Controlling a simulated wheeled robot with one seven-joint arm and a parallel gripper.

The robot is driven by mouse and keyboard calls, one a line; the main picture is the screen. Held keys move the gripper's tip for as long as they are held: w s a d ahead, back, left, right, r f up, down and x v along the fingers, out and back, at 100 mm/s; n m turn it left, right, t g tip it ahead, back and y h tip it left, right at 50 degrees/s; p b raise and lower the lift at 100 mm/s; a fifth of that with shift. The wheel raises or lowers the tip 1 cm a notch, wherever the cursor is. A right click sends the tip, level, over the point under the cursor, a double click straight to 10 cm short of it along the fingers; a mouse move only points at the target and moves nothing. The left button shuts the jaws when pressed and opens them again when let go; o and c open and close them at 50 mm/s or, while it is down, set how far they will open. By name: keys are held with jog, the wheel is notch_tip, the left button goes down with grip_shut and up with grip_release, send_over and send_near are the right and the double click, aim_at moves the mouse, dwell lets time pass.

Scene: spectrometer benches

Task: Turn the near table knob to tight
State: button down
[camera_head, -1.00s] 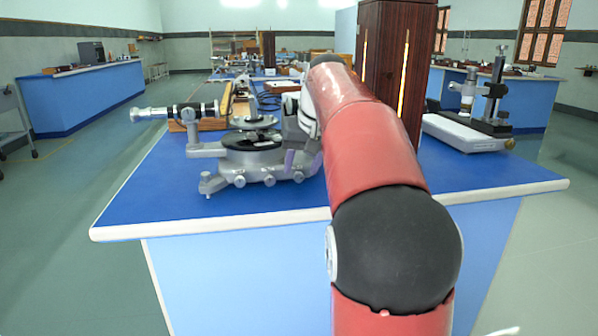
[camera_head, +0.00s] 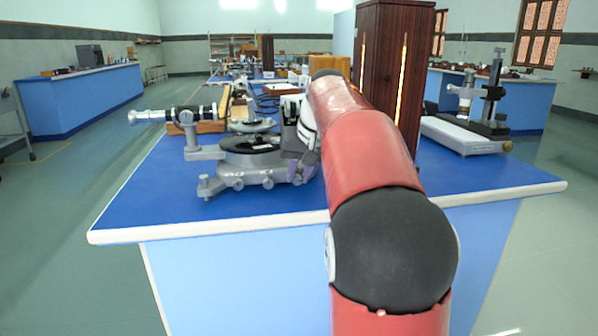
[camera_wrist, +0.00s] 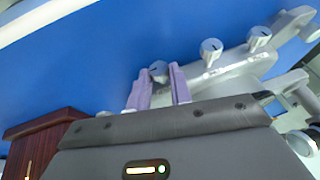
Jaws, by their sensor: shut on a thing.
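The grey metal spectrometer (camera_head: 255,160) stands on the blue bench, left of my arm in the head view. Small round knobs line its front base. In the wrist view two pale knobs (camera_wrist: 211,48) and (camera_wrist: 259,38) with dark marks stand clear of my fingers. A third, darker knob (camera_wrist: 158,68) sits between my purple fingertips. My gripper (camera_wrist: 159,74) is shut on that knob. In the head view my gripper is partly hidden behind my red arm, at the spectrometer's right end. The fine marking on the held knob is hard to read.
The blue bench top (camera_head: 480,178) has a pale edge and is clear along its front. A dark wooden cabinet (camera_head: 391,50) stands right behind my arm. A measuring instrument (camera_head: 470,130) on a white base stands farther right. Wooden boxes (camera_head: 205,128) lie behind the spectrometer.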

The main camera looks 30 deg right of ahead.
jog(key=shift+d+y, duration=0.1)
jog(key=shift+y, duration=0.3)
jog(key=c, duration=1.3)
grip_release()
jog(key=shift+o, duration=0.2)
jog(key=p+v, duration=0.1)
jog(key=v, duration=0.6)
jog(key=shift+s+r, duration=0.3)
